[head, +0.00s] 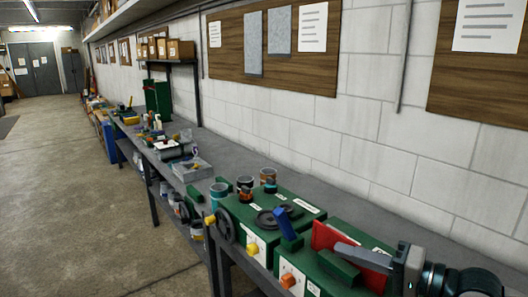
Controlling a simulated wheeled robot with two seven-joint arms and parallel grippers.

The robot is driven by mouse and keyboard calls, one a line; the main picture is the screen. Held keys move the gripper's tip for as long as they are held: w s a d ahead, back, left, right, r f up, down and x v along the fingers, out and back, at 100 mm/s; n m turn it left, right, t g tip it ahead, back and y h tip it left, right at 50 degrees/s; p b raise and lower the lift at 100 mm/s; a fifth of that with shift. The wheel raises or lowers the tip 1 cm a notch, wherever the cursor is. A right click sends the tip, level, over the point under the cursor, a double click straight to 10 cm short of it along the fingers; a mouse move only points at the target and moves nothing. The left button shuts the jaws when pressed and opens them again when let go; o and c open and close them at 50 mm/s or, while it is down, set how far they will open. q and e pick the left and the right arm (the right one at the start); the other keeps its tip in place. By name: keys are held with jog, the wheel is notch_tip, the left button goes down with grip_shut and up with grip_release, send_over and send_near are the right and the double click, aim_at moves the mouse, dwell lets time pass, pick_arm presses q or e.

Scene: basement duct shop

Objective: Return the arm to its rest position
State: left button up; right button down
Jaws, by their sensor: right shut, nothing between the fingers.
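My right gripper (350,255) is at the lower right, with its arm coming in from the right edge. Its grey fingers point left and are shut with nothing between them. It shows in front of a green machine with a red upright plate (324,237); I cannot tell whether it touches the machine. My left gripper and left arm are not in view.
A grey workbench (228,163) runs along the white block wall. On it are a green machine (287,206) with dials, several cans (245,188), a grey tray (191,168) and tools. Wooden boards hang above. The concrete floor (75,200) at left is mostly clear.

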jog(key=s+a+f+n+g+h, duration=0.15)
jog(key=s+f, duration=0.25)
jog(key=f, duration=0.4)
jog(key=s+a+f+n+h, duration=0.2)
jog(key=s+f, duration=0.1)
jog(key=f, duration=0.5)
jog(key=s+a+f+n+h, duration=0.2)
jog(key=s+f, duration=0.2)
jog(key=f, duration=0.5)
jog(key=s+d+f+g+h, duration=0.2)
jog(key=s+d+f, duration=0.15)
jog(key=s, duration=0.35)
jog(key=s+d+f+g+h, duration=0.2)
jog(key=s+d+f+h, duration=0.1)
jog(key=s+f, duration=0.3)
jog(key=s+d+f+g+h, duration=0.2)
jog(key=s+d+f, duration=0.2)
jog(key=s, duration=0.5)
notch_tip(320, 180, down, 30)
jog(key=b, duration=0.2)
jog(key=s+d+f+g+b, duration=0.2)
jog(key=s+f, duration=1.6)
jog(key=f, duration=0.1)
jog(key=shift+s+d+f, duration=0.25)
jog(key=shift+s+f, duration=0.05)
